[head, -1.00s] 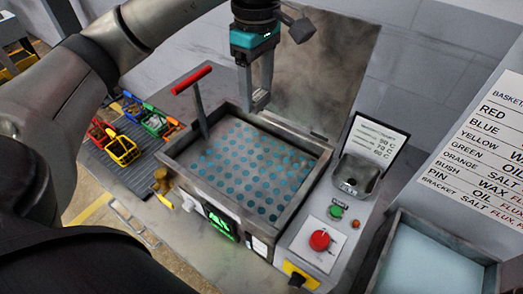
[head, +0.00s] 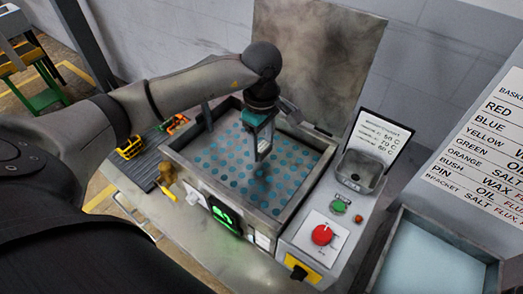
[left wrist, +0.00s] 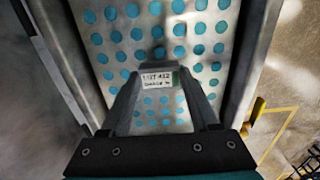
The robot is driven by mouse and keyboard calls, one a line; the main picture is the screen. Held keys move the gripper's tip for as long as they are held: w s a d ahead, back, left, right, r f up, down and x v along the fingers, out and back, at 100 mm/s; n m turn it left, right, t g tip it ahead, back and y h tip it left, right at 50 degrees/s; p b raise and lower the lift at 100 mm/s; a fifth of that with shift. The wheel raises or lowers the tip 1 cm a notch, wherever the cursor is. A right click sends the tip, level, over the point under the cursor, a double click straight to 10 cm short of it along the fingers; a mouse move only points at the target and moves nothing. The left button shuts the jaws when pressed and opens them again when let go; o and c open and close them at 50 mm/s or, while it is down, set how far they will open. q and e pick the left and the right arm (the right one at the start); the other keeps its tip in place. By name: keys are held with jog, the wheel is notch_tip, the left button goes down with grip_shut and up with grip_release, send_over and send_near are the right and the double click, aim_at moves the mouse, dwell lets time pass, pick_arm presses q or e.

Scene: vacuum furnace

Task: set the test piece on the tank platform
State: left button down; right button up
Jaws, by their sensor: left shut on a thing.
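The tank platform (head: 222,157) is a pale plate dotted with teal round holes inside the grey rectangular tank (head: 181,164). My left gripper (head: 262,157) points down over the platform, inside the tank's rim. It is shut on the test piece (left wrist: 158,78), a small block with a white printed label, seen between the fingertips in the left wrist view. The platform (left wrist: 205,48) spreads behind it there. I cannot tell whether the piece touches the platform. In the head view the piece is too small to make out. My right gripper is not in view.
The tank's raised lid (head: 310,60) stands behind. A control panel with a red knob (head: 321,235) and a grey basin (head: 358,172) lie to the right. Baskets (head: 130,148) on a dark rack are partly hidden by my left arm. A pale-filled bin (head: 430,262) stands front right.

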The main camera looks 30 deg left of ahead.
aim_at(261, 148)
pick_arm(q)
jog(key=shift+f, duration=1.6)
jog(key=shift+f, duration=0.2)
jog(key=shift+c, duration=0.6)
grip_release()
jog(key=shift+r, duration=0.15)
notch_tip(261, 148, up, 12)
jog(key=b, duration=0.1)
